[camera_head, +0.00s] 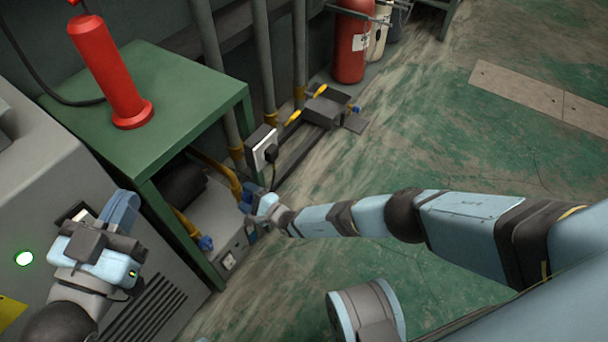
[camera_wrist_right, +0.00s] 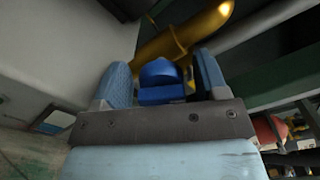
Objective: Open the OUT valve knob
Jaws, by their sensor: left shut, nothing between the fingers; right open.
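A blue valve knob (camera_wrist_right: 160,82) on a yellow pipe (camera_wrist_right: 180,38) sits between the two fingers of my right gripper (camera_wrist_right: 162,78) in the right wrist view. The fingers are open, one on each side, with gaps to the knob. In the head view my right gripper (camera_head: 252,196) is at the grey machine (camera_head: 216,218) under the green table and partly covers this knob. A second blue knob (camera_head: 206,243) sits lower on the same machine. I cannot read which knob is marked OUT. My left gripper (camera_head: 121,208) is shut and empty beside the grey cabinet.
A red cylinder (camera_head: 108,75) stands on the green table (camera_head: 185,85). A grey cabinet (camera_head: 40,190) with a lit green button is at the left. A wall socket box (camera_head: 262,147) and pipes are behind my right gripper.

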